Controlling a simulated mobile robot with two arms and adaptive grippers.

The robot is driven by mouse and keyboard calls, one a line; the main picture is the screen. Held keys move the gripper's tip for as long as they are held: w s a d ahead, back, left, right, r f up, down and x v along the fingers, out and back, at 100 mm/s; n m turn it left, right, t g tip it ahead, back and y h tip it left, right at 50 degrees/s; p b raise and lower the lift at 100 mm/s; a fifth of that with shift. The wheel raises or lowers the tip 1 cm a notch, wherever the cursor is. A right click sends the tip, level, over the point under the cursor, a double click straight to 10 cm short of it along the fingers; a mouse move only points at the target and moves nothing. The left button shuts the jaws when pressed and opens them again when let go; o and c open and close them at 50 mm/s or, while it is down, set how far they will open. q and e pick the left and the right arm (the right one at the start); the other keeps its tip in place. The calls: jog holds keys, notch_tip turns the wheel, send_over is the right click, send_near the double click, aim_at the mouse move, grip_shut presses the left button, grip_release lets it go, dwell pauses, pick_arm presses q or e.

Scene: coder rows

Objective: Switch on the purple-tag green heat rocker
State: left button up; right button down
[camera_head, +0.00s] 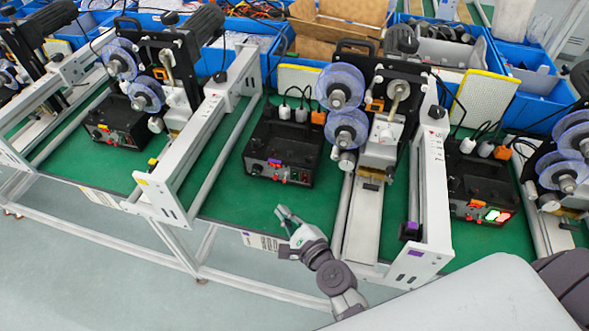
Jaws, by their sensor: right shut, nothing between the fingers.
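A black control box (283,150) with a purple tag (275,162) on its front top edge stands on the green bench mat, in the middle of the head view. Its front carries small knobs and switches with some red on them. No lit green rocker shows on this box, and the separate rockers are too small to tell apart. My right gripper (285,214) is shut and empty, in front of and below the box, over the mat's front edge. It is apart from the box. My left gripper is out of view.
A yellow-tagged box (118,124) stands left. An orange-tagged box (482,190) stands right, with lit green and red rockers. White rail frames (434,200) and machines with clear reels (341,86) flank the middle box. The mat (230,195) before it is clear.

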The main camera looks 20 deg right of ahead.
aim_at(296, 176)
jog(key=shift+s+a+r, duration=0.1)
jog(key=shift+s, duration=0.15)
jog(key=w+d, duration=0.1)
jog(key=w, duration=0.1)
jog(key=w+d, duration=0.1)
jog(key=w, duration=0.1)
jog(key=w+d+f+b, duration=0.1)
jog(key=w+d, duration=0.1)
jog(key=shift+w+d+f, duration=0.1)
jog(key=shift+w+d, duration=0.35)
jog(key=shift+w, duration=0.15)
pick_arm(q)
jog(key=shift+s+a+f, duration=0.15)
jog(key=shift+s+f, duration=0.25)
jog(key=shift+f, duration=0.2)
pick_arm(e)
jog(key=shift+f, duration=0.1)
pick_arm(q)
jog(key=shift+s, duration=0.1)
pick_arm(e)
jog(key=shift+w+d, duration=0.1)
jog(key=shift+w, duration=0.05)
dwell(0.4)
jog(key=shift+w+d, duration=0.15)
jog(key=shift+w, duration=0.1)
